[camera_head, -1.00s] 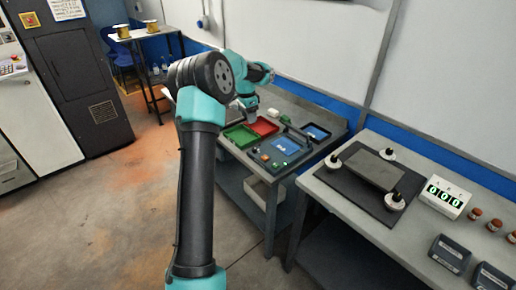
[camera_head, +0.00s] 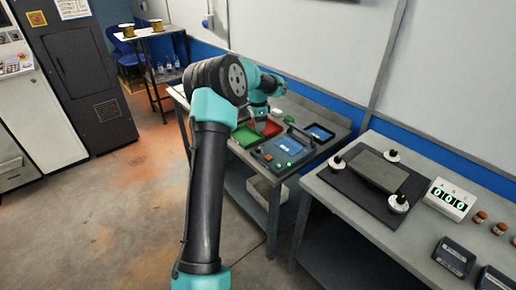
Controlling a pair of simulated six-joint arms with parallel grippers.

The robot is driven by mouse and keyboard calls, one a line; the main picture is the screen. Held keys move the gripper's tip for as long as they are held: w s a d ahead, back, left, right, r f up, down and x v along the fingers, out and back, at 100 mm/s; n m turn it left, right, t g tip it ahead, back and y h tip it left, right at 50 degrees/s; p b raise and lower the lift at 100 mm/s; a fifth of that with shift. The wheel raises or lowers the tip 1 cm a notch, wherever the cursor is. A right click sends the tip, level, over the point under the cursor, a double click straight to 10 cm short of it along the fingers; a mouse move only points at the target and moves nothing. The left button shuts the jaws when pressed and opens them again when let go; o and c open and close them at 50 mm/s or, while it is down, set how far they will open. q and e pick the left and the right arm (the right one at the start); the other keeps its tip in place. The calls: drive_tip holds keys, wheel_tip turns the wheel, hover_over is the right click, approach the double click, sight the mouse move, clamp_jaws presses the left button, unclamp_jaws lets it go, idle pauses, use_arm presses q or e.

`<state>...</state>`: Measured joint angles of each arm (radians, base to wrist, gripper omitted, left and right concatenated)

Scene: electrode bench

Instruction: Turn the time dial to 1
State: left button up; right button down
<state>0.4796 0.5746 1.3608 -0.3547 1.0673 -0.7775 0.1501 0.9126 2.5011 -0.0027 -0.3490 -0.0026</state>
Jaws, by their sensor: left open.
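The blue-topped device (camera_head: 283,152) stands at the front of the left bench. Its front strip carries small controls, including an orange one (camera_head: 268,157) and a green one (camera_head: 290,164). I cannot make out which is the time dial or its setting. My left arm rises in the middle of the head view and bends over the bench. My left gripper (camera_head: 262,125) points down just behind and above the device's left side, open and apart from the controls. It looks empty. My right gripper is not in view.
A green tray (camera_head: 246,136) and a red tray (camera_head: 268,127) lie behind the device, with a blue tray (camera_head: 318,132) to its right. The right bench holds a dark mat (camera_head: 345,186) with a plate (camera_head: 380,171) and a counter box (camera_head: 449,199) reading 000.

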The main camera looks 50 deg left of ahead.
sight(258, 149)
use_arm(q)
wheel_tip(258, 149, down, 13)
drive_tip(key=shift+f, duration=0.1)
idle(0.4)
drive_tip(key=c, duration=0.9)
drive_tip(key=shift+c, duration=0.2)
drive_tip(key=shift+n, duration=0.5)
drive_tip(key=n, duration=0.3)
drive_tip(key=shift+n, duration=2.6)
